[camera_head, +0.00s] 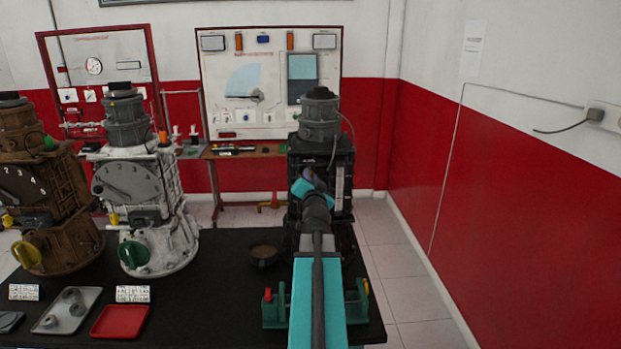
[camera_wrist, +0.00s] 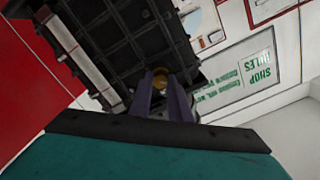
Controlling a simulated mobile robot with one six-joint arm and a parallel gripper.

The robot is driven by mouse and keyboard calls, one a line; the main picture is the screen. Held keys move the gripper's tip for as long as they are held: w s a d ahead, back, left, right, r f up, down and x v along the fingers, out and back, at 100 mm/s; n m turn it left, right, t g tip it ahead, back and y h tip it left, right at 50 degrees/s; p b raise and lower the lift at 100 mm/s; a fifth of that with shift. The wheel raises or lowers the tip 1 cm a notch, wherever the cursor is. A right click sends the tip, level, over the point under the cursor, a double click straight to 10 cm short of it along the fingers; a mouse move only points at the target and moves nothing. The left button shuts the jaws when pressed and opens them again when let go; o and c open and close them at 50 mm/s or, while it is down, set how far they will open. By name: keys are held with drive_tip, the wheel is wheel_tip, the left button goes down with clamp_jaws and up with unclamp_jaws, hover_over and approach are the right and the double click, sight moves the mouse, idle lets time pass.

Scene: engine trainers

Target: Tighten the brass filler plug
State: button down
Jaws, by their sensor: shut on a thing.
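The brass filler plug (camera_wrist: 160,77) shows in the wrist view as a small round brass piece against the dark engine block (camera_wrist: 105,45). My gripper (camera_wrist: 165,92) has its two grey-purple fingers on either side of the plug and is shut on it. The plug sits at the engine's face; its thread and seating are hidden. In the head view the black engine trainer (camera_head: 320,112) stands at the right of the bench, and my gripper (camera_head: 314,181) reaches its front face. My arm covers the engine's lower front, and the plug cannot be made out there.
A white engine (camera_head: 158,215) and a brown engine (camera_head: 65,232) stand to the left. On the black bench (camera_head: 215,290) are a dark bowl (camera_head: 263,255), a red tray (camera_head: 120,321), a grey tray (camera_head: 89,298) and a green stand (camera_head: 273,311). Floor is clear at right.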

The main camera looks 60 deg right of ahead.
drive_tip(key=m+p, duration=0.1)
drive_tip(key=m, duration=0.9)
drive_tip(key=shift+f+p, duration=0.1)
drive_tip(key=shift+p, duration=0.2)
drive_tip(key=shift+m, duration=0.4)
drive_tip(key=c, duration=1.6)
unclamp_jaws()
drive_tip(key=shift+c, duration=0.2)
drive_tip(key=shift+s, duration=0.1)
